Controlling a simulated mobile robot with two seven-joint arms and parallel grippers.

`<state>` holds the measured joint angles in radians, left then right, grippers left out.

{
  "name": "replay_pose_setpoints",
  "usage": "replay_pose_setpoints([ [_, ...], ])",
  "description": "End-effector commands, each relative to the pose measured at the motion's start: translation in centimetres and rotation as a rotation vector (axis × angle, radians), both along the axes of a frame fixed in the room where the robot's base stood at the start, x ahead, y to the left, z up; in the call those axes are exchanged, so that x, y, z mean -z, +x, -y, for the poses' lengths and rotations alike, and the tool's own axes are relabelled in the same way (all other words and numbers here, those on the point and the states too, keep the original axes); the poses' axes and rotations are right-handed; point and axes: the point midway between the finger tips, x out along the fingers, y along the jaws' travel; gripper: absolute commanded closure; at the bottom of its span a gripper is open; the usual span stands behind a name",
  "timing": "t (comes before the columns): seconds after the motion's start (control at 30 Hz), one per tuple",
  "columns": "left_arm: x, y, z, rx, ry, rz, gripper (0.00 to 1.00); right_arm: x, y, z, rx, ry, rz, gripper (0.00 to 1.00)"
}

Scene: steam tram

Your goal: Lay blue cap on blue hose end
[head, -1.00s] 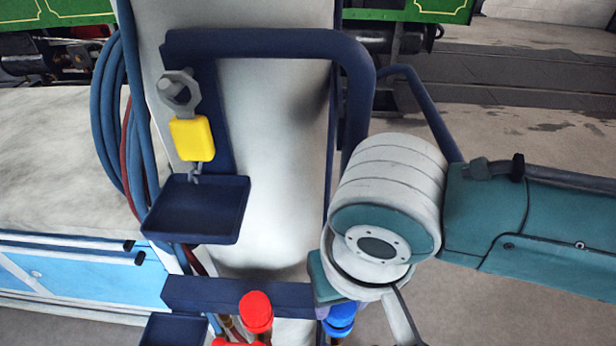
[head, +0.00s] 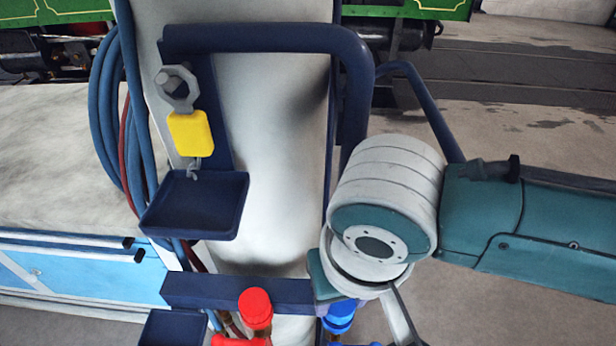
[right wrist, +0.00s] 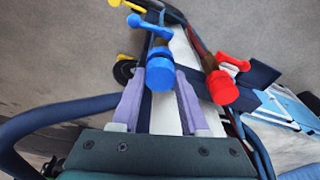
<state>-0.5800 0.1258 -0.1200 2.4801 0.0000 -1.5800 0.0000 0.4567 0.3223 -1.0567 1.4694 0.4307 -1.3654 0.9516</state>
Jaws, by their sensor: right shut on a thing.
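The blue cap (right wrist: 162,76) is a short cylinder between the two lavender fingertips of my right gripper (right wrist: 158,72) in the right wrist view. My right gripper is shut on it. The blue hose end (right wrist: 158,51) with its blue lever (right wrist: 135,20) lies in line just beyond the cap. The two look touching or nearly so; I cannot tell whether the cap is seated. In the head view, blue parts (head: 341,318) show below my right wrist, which hides much of the gripper. My left gripper is not in view.
A red-capped hose end (head: 256,308) stands close to the left. A dark blue crossbar (head: 235,293), an upper tray (head: 195,204) and a bent blue rail (head: 265,40) surround the pale column. A yellow tag (head: 191,133) hangs above the tray.

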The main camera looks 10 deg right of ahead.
Motion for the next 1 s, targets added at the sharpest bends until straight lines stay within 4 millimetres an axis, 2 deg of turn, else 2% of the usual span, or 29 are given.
replay_pose_setpoints([
  [0.57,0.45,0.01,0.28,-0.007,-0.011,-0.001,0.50,0.75,0.00,0.00,0.000,0.000,0.000,1.00],
  [0.6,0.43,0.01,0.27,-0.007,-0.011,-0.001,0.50,0.73,0.00,0.00,0.000,0.000,0.000,0.53],
  [0.9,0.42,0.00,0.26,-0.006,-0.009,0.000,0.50,0.71,0.00,0.00,0.000,0.000,0.000,0.21],
  [1.0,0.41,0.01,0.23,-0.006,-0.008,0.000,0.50,0.71,0.00,0.00,0.000,0.000,0.000,0.21],
])
